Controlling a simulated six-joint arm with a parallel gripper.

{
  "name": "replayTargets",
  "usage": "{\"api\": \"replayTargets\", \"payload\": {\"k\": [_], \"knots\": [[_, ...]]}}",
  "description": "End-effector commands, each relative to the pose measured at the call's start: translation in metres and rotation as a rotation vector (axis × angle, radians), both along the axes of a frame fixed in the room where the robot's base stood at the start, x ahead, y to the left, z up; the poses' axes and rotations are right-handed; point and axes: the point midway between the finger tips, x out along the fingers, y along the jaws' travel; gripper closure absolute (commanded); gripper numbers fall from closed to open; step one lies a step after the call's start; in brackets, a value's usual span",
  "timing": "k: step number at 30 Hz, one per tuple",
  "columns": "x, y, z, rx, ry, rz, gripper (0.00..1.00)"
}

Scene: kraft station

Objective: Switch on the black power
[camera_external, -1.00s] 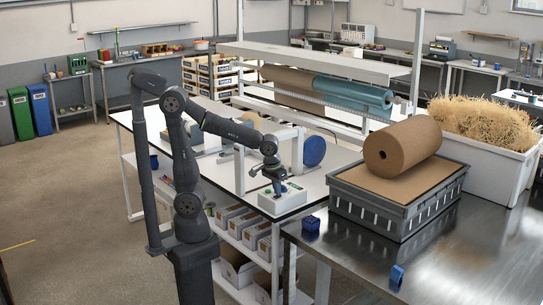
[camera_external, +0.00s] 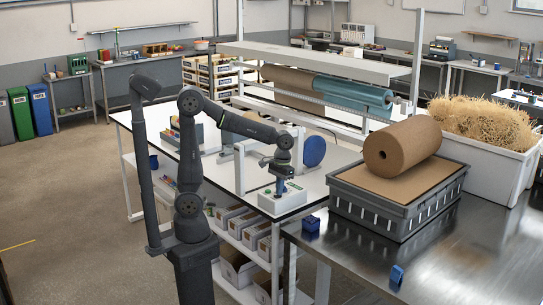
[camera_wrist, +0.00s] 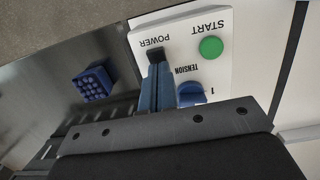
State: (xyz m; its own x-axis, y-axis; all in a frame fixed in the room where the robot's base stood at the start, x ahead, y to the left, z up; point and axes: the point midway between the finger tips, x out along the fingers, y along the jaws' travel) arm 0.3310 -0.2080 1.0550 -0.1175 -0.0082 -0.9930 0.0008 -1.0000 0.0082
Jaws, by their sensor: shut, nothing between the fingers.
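A white control box (camera_external: 283,197) sits at the front corner of the white table. In the wrist view its panel (camera_wrist: 219,72) carries a black switch (camera_wrist: 156,55) beside the word POWER, a green START button (camera_wrist: 211,47) and a blue TENSION knob (camera_wrist: 190,92). My gripper (camera_wrist: 156,75) is shut and empty, with its blue fingertips at the black switch. I cannot tell whether they touch it. In the external view my gripper (camera_external: 282,187) points down over the box. The switch's on or off position is not clear.
A blue block-like holder (camera_wrist: 94,84) lies on the metal table. A grey crate (camera_external: 388,214) with a brown paper roll (camera_external: 402,144) stands right of the box. A white frame with a blue disc (camera_external: 313,151) stands behind it.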

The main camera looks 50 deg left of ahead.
Motion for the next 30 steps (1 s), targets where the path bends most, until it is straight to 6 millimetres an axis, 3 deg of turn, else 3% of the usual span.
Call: {"api": "replayTargets", "payload": {"k": [1,9,20,25,30], "knots": [[-0.007,0.002,-0.01,0.011,0.02,-0.002,1.0],[-0.02,0.0,-0.011,0.009,0.028,-0.002,1.0],[-0.02,0.0,-0.008,0.011,0.03,-0.004,1.0],[-0.012,-0.001,0.014,0.003,0.011,-0.003,1.0],[0.0,-0.003,0.055,-0.008,-0.015,-0.003,1.0]]}}
